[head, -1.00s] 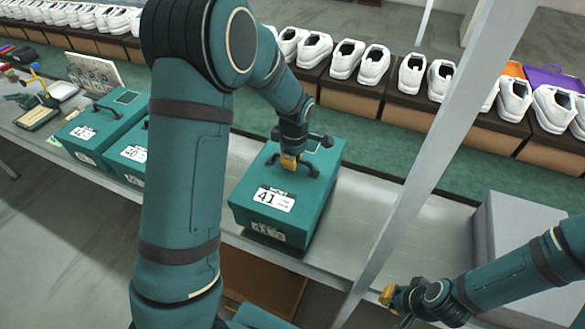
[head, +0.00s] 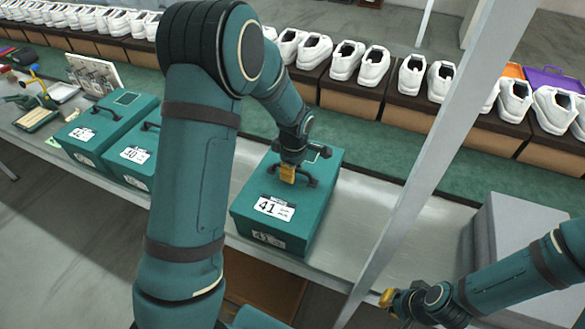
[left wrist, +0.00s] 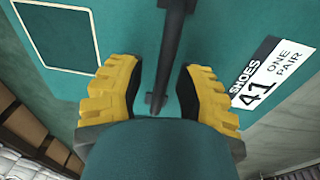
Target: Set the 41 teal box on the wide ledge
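The 41 teal box (head: 318,190) stands on the grey bench ledge (head: 380,215), its label facing the front. Its top also shows in the left wrist view (left wrist: 215,35). My left gripper (head: 287,174) is low over the lid at the dark handle. In the left wrist view its two yellow fingers (left wrist: 158,95) stand apart on either side of the handle bar (left wrist: 170,60), with gaps visible. My right gripper (head: 387,299) is at the lower right, away from the box; its finger opening is too small to read. I cannot tell for sure which surface is the wide ledge.
Two more teal boxes, labelled 42 (head: 100,120) and 40 (head: 140,165), stand to the left. A slanted metal post (head: 420,170) rises right of the 41 box. A grey block (head: 520,240) stands at the right. White shoes (head: 345,58) line the back.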

